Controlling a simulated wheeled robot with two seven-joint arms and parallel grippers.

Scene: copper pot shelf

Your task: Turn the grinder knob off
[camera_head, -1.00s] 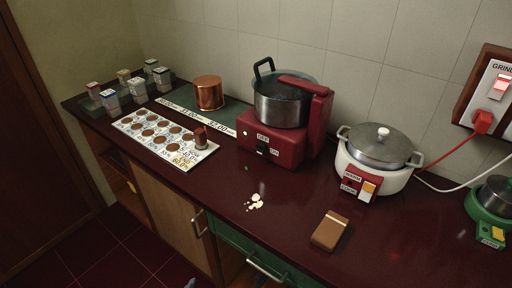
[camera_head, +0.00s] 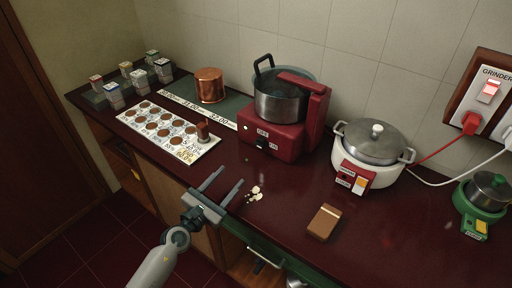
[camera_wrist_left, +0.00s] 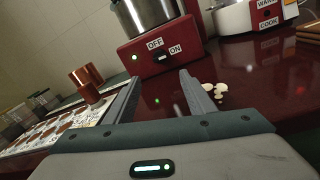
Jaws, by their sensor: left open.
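The red grinder (camera_head: 270,140) stands on the dark red counter with a steel pot (camera_head: 281,103) on it. Its black knob (camera_head: 262,143) sits on the front face between the OFF and ON labels. In the left wrist view the knob (camera_wrist_left: 160,57) shows below the labels, and a green light (camera_wrist_left: 135,57) glows to its left. The knob's exact pointing direction is hard to tell. My left gripper (camera_head: 231,176) is open and empty over the counter's front edge, short of the grinder and apart from it. Its open fingers (camera_wrist_left: 160,78) frame the knob from below.
Pale crumbs (camera_head: 255,194) lie right of my left fingers. A brown box (camera_head: 324,222) and a white cooker (camera_head: 369,155) stand to the right. A white card with brown discs (camera_head: 167,132) lies left. A wall panel labelled GRINDER (camera_head: 482,95) holds a lit switch and red plug.

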